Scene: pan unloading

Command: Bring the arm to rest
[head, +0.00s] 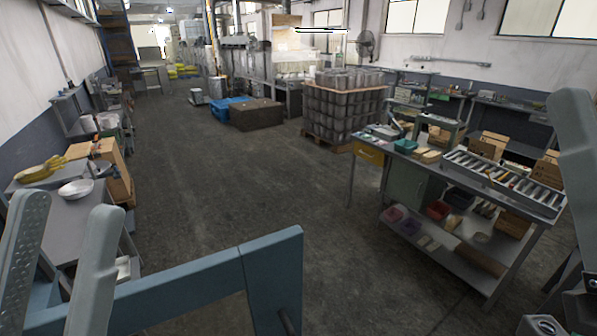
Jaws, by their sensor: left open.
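My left gripper (67,210) is in the lower left corner of the head view. Its two grey fingers point up and stand apart, with nothing seen between them. A grey finger-like part of my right gripper (575,140) shows at the right edge. Its other finger is not seen, so its opening cannot be told. A shiny round metal pan (76,188) sits on the grey table (62,222) at the left, beyond my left gripper in the picture. Yellow items (42,170) lie behind the pan on that side.
A workbench (470,262) with a lower shelf of small bins stands at the right, with a slotted metal rack (503,183) on top. Stacked grey containers (345,105) stand on a pallet behind it. Brown and blue boxes (256,114) stand farther back. The middle floor (230,190) is clear.

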